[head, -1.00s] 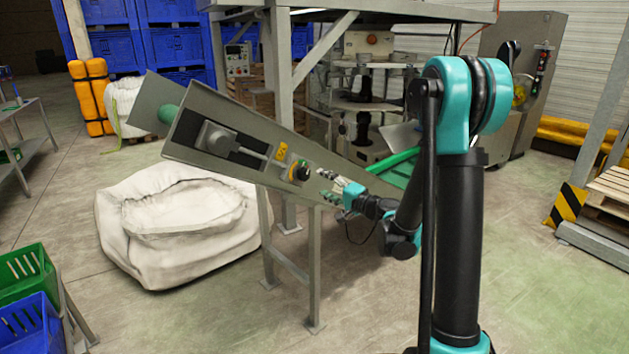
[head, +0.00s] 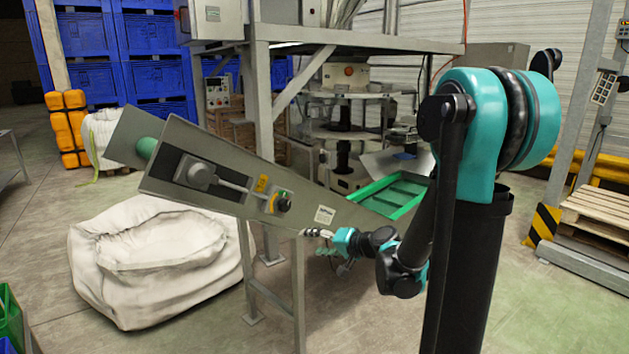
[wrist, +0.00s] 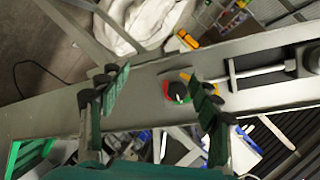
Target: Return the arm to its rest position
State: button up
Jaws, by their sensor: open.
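My gripper (head: 318,240) is in front of the lower side of the grey inclined conveyor in the head view, small and partly side-on. In the wrist view my gripper (wrist: 160,98) has its two green-padded fingers spread wide with nothing between them. The conveyor's side panel (wrist: 135,92) crosses behind the fingers. A control knob on a green and yellow plate (head: 282,203) is on that panel, up and left of the gripper; it also shows between the fingers in the wrist view (wrist: 178,90). Whether the fingers touch the panel cannot be told.
A large white sack (head: 150,262) stands on the floor left of the conveyor's legs. A steel frame (head: 262,110) rises behind. A pallet (head: 598,212) is at the right. Floor in front is open.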

jog(key=s+d+f+n+g+h, duration=0.1)
jog(key=s+d+f+g+h, duration=0.1)
jog(key=s+d+f+h, duration=0.3)
jog(key=s+d+f+n+g+h, duration=0.1)
jog(key=s+d+f+h, duration=0.4)
jog(key=s+d, duration=0.9)
jog(key=shift+s+f+n+g+h, duration=0.35)
jog(key=shift+s+f+g, duration=0.35)
jog(key=shift+s, duration=0.55)
